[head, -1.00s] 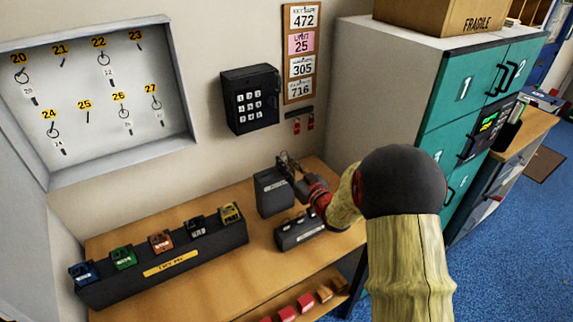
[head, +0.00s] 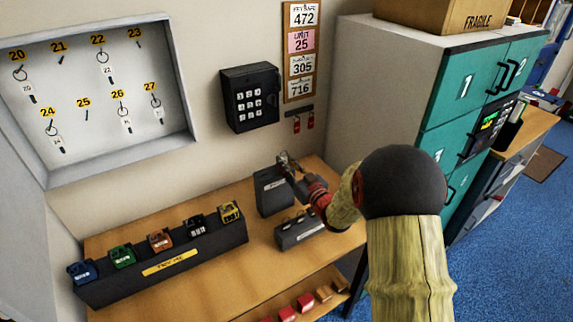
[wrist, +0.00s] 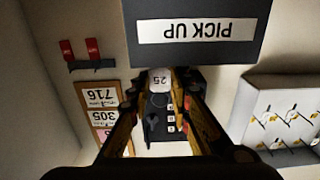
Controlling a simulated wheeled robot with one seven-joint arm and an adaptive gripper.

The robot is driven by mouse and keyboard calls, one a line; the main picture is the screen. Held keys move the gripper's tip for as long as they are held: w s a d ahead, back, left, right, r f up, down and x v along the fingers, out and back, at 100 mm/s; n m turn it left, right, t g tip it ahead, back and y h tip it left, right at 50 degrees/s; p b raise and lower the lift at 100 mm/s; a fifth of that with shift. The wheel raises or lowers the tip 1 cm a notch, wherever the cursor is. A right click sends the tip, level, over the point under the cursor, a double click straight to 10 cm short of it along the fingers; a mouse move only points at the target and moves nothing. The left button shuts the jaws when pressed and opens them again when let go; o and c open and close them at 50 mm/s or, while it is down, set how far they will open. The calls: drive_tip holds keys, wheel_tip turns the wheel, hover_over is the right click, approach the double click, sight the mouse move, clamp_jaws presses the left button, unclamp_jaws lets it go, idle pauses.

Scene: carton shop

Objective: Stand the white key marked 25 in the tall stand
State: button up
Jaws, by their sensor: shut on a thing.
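My gripper (wrist: 161,88) is shut on the white key marked 25 (wrist: 160,77). Its white tag shows upside down between the fingertips in the wrist view. In the head view, my gripper (head: 286,163) is at the top of the tall stand (head: 270,195), and the key cannot be made out there. A dark box with a PICK UP label, apparently the tall stand (wrist: 262,22), fills the top of the inverted wrist view, close to the key. Whether the key touches it cannot be told.
A low dark block (head: 292,238) stands in front of the tall stand. A keypad box (head: 250,98) and key cabinet (head: 95,95) are on the wall; teal lockers (head: 455,120) stand right.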

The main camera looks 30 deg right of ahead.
drive_tip(key=shift+s+f+b, duration=0.1)
drive_tip(key=shift+f+b, duration=0.25)
drive_tip(key=shift+f, duration=0.15)
idle(0.3)
drive_tip(key=o, duration=0.8)
drive_tip(key=shift+f, duration=0.15)
drive_tip(key=shift+o, duration=0.6)
drive_tip(key=shift+s+a+f, duration=0.1)
drive_tip(key=shift+s+f, duration=0.05)
drive_tip(key=shift+f, duration=0.05)
drive_tip(key=shift+s, duration=0.25)
drive_tip(key=s, duration=0.7)
drive_tip(key=shift+d+r, duration=0.25)
drive_tip(key=shift+r, duration=0.15)
drive_tip(key=shift+r, duration=0.1)
